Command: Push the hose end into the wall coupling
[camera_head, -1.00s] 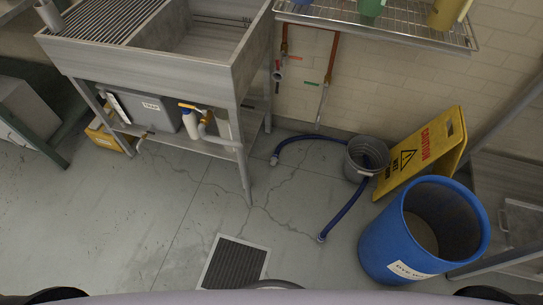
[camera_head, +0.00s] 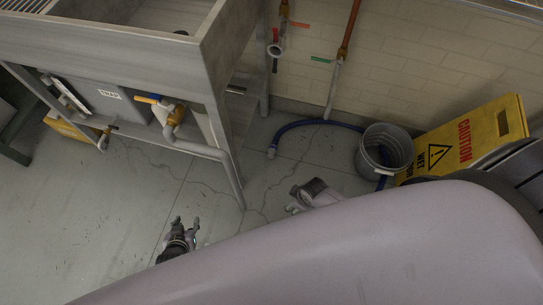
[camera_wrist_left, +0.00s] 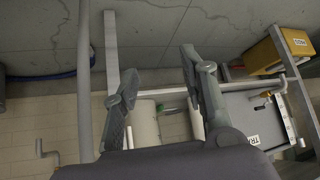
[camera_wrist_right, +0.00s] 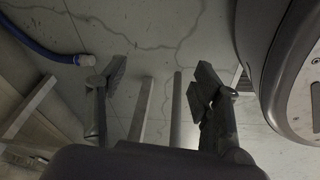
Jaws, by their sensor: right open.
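My right gripper (camera_head: 294,199) is open and empty above the floor, right of and nearer than the hose end. My left gripper (camera_head: 186,223) is open and empty, in front of the sink leg. The hose's other end is hidden.
The metal sink (camera_head: 170,45) stands at the left, its leg (camera_head: 228,165) close to both grippers. A second pipe (camera_head: 333,90) with a green tag runs down the wall. A yellow caution sign (camera_head: 470,135) stands behind the bucket. The floor at lower left is clear.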

